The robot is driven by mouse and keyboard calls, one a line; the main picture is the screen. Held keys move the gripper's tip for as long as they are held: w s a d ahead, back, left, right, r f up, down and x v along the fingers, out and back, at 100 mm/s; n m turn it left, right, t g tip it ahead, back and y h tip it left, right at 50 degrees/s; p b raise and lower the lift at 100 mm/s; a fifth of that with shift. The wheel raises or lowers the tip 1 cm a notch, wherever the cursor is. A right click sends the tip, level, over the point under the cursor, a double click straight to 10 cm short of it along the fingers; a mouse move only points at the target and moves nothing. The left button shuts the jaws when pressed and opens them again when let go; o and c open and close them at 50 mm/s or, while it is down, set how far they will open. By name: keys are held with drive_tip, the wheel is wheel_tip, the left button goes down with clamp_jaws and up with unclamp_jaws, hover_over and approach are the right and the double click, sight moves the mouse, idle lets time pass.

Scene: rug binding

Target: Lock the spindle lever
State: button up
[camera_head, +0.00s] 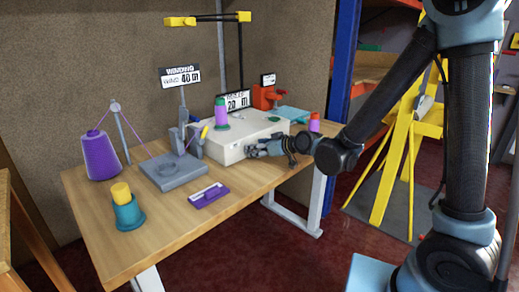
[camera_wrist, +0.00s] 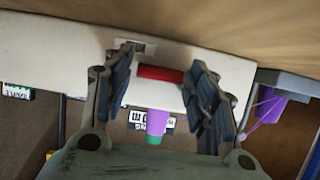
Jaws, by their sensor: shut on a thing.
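A white machine box (camera_head: 228,149) stands on the wooden table. A red bar (camera_wrist: 160,73) shows at the box's face in the wrist view, near a small label reading RUN. My gripper (camera_wrist: 163,80) has one finger at each end of the bar and is shut on it. In the head view my gripper (camera_head: 263,149) is at the box's front right, and its fingers hide the bar. A short lever with a yellow end (camera_head: 204,132) stands by the grey spindle post (camera_head: 184,138), left of the box. I cannot tell which one is the spindle lever.
A purple thread cone (camera_head: 101,156), a grey base plate (camera_head: 172,172), a teal-and-yellow spool (camera_head: 126,208) and a purple-white tray (camera_head: 209,195) stand on the left half of the table (camera_head: 165,225). A purple-teal spool (camera_head: 221,115) stands on the box. The table's front edge is clear.

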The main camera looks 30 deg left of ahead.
drive_tip(key=o, duration=1.1)
drive_tip(key=shift+w, duration=0.15)
drive_tip(key=shift+v, duration=6)
drive_tip(key=shift+w+d+f, duration=0.1)
drive_tip(key=shift+w+d, duration=0.05)
